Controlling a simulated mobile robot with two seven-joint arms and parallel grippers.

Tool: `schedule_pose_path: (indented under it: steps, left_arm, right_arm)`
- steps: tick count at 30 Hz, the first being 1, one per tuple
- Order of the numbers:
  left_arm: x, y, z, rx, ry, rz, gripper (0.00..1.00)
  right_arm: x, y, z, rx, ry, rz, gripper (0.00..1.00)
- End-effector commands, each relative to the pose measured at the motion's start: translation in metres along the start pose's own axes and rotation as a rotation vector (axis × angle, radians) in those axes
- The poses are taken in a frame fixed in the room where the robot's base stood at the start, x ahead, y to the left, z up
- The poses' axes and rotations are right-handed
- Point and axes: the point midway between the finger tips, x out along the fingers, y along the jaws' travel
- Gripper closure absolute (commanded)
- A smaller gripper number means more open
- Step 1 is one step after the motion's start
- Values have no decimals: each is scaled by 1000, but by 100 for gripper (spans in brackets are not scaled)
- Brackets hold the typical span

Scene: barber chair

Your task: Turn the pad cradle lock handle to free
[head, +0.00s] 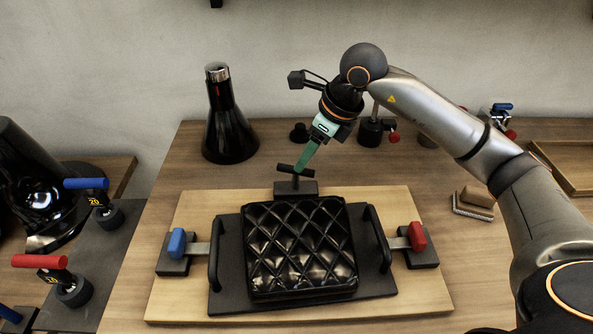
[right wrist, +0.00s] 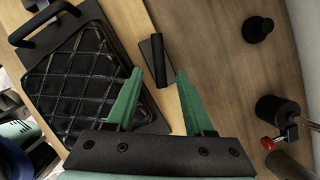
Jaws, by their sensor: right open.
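The black lock handle (head: 287,168) is a bar on a short post on a dark block (head: 297,189), at the back edge of the pad cradle (head: 229,240). A black quilted pad (head: 300,248) lies in the cradle. My right gripper (head: 301,170) points down at the handle from behind. In the right wrist view the handle (right wrist: 159,58) shows between and just beyond the two green fingertips (right wrist: 159,74), which are open. I cannot tell whether a finger touches it. My left gripper is not in view.
A blue-handled clamp (head: 176,242) and a red-handled clamp (head: 417,237) flank the cradle on the wooden board (head: 420,290). A black flask-shaped object (head: 229,130) stands at the back left. A wooden block (head: 478,197) and a tray (head: 565,165) lie to the right.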

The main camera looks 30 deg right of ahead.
Motion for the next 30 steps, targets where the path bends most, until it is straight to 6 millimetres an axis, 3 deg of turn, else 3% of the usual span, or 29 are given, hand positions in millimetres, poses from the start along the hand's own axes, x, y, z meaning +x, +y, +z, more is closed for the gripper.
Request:
schedule_pose_path:
  steps: [3,10,23,30]
  left_arm:
    - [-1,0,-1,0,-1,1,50]
    - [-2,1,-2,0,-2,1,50]
    - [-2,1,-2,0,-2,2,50]
    - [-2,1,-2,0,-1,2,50]
  right_arm:
    - [26,1,0,1,3,3,47]
    - [60,0,0,1,-1,2,47]
    - [71,0,0,0,-1,0,47]
    - [70,0,0,0,-1,0,73]
